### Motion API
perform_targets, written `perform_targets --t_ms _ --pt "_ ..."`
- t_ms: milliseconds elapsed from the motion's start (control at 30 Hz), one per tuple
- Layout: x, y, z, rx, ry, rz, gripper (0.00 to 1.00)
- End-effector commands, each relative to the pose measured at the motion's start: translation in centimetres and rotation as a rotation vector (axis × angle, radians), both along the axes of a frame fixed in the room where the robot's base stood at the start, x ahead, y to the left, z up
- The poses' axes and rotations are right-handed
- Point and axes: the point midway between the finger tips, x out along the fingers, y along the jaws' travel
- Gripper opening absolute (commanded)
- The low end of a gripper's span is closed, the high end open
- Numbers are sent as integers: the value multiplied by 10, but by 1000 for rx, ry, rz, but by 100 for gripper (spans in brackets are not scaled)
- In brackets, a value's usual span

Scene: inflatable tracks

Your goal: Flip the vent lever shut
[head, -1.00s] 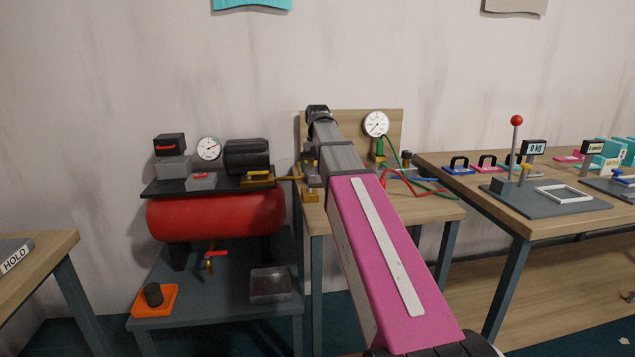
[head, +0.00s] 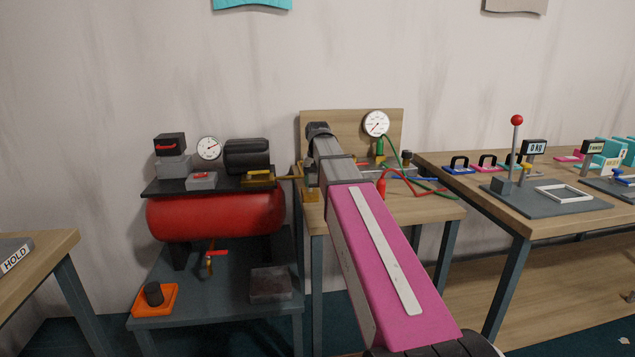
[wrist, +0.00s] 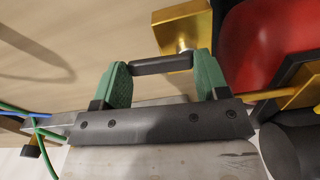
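The vent lever looks like the short black bar (wrist: 160,66) in the wrist view, beside a brass valve body (wrist: 182,27). My gripper (wrist: 161,60) has two green fingers spread wide apart. The black bar lies across the gap between the fingertips, close to both; I cannot tell whether they touch it. In the head view my pink and grey arm hides the gripper and most of this valve. A brass fitting (head: 310,190) shows beside the arm at the left edge of the wooden bench.
A red tank (head: 215,215) with a motor on top stands left of the bench. A gauge (head: 376,123) is on the backboard, with green, red and blue hoses below it. A wooden table (head: 540,228) with a red-knobbed lever stands at the right.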

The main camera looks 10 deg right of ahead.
Motion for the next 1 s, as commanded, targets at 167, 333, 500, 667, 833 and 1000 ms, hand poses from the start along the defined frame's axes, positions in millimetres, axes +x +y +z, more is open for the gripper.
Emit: perform_targets --t_ms 167,333,500,667,833,1000 --pt "1 0 0 1 0 33 44" --pt "3 0 0 1 0 102 44" --pt "3 0 0 1 0 110 44" --pt "3 0 0 1 0 110 84" --pt "3 0 0 1 0 109 94" --pt "3 0 1 0 0 108 94"
